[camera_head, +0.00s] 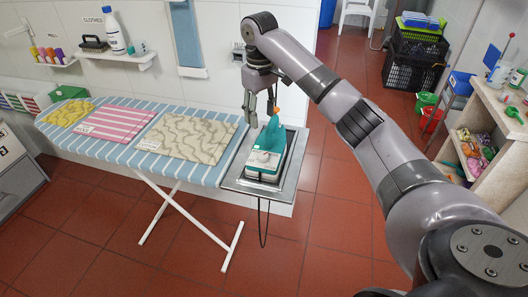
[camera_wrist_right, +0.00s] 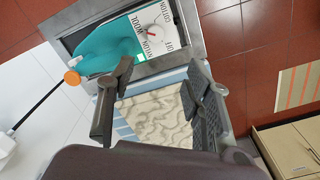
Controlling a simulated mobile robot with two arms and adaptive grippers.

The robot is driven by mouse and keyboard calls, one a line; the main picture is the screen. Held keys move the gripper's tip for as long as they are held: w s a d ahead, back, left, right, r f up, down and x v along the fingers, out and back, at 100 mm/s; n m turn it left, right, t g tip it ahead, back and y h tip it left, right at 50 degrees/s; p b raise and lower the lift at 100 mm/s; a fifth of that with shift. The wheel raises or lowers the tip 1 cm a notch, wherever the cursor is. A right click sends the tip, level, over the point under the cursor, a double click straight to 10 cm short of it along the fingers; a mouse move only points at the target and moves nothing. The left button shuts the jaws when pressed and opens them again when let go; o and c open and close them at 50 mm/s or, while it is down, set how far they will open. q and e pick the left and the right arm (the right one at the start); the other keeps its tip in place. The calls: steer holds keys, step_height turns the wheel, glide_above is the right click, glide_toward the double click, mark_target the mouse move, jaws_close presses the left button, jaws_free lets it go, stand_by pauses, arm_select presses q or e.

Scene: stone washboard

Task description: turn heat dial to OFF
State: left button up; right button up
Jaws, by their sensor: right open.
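The heat dial (camera_wrist_right: 153,31) is a small round white knob with a red mark, on a white panel of the teal iron (camera_wrist_right: 105,48) in the right wrist view. Labels COTTON, WOOL, NYLON and OFF surround it; I cannot tell surely which label the mark points to. In the head view the iron (camera_head: 268,140) stands on the metal rest (camera_head: 236,178) at the board's right end. My right gripper (camera_head: 261,113) is open and empty, above and behind the iron. In the wrist view its fingers (camera_wrist_right: 160,76) are apart, short of the dial. My left gripper is out of view.
The striped ironing board (camera_head: 190,112) carries several folded cloths. An orange knob (camera_wrist_right: 72,78) with a dark cord shows beside the iron. A wall shelf (camera_head: 118,60) holds a bottle. Black crates (camera_head: 412,65) and a wooden shelf unit (camera_head: 495,120) stand right. Red floor is open in front.

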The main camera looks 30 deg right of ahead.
mark_target(264, 155)
steer(key=f+p, duration=0.1)
steer(key=f, duration=0.4)
steer(key=f+p, duration=0.1)
steer(key=f, duration=0.4)
steer(key=d+f+p, duration=0.1)
steer(key=f, duration=0.4)
steer(key=shift+f, duration=0.2)
jaws_close()
